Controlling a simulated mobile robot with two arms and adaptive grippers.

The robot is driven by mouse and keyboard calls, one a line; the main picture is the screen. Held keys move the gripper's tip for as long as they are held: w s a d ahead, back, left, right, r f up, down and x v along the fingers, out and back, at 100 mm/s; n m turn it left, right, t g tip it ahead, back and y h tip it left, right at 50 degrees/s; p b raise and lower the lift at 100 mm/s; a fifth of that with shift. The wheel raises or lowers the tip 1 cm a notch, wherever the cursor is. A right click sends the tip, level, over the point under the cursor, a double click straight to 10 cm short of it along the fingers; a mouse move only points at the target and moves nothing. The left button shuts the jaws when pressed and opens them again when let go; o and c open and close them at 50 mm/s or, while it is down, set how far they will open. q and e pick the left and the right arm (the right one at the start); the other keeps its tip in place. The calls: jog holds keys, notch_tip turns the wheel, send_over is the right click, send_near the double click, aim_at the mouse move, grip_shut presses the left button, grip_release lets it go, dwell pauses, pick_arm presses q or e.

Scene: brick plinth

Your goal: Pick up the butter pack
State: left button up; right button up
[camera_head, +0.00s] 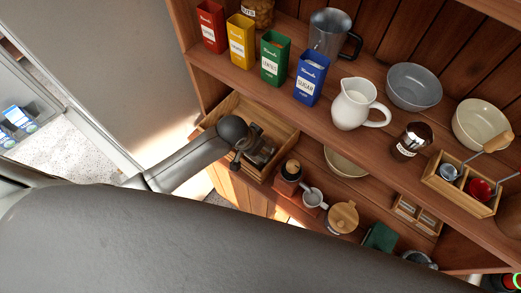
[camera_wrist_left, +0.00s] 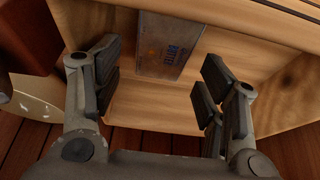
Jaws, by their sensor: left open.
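The butter pack (camera_wrist_left: 170,45) is a greyish block with orange and blue print, lying in a wooden box (camera_head: 282,128). In the left wrist view it sits at the top middle, against the box's pale inner wood. My left gripper (camera_head: 260,150) reaches into the box from the left. In the wrist view its fingers (camera_wrist_left: 160,80) are spread wide and empty, with the pack beyond and between them. I see no contact with the pack. In the head view the pack cannot be made out behind my gripper. My right gripper is not in view.
The shelf above holds coloured tins (camera_head: 275,58), a glass jug (camera_head: 330,34), a white pitcher (camera_head: 355,104) and bowls (camera_head: 413,86). The box walls lie close around my gripper.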

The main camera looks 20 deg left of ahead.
pick_arm(q)
jog(key=shift+w+f, duration=0.1)
jog(key=shift+f, duration=0.2)
jog(key=shift+w+f, duration=0.1)
jog(key=shift+f, duration=0.25)
jog(key=p+x, duration=0.1)
jog(key=x, duration=0.2)
jog(key=shift+a, duration=0.15)
jog(key=shift+w+f, duration=0.25)
jog(key=shift+f, duration=0.25)
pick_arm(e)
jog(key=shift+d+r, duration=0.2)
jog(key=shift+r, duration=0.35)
pick_arm(q)
jog(key=shift+f, duration=0.25)
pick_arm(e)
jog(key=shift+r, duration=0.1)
pick_arm(q)
jog(key=shift+c, duration=0.2)
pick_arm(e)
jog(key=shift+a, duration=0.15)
pick_arm(q)
jog(key=c, duration=0.9)
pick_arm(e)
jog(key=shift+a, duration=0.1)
pick_arm(q)
jog(key=shift+r, duration=0.1)
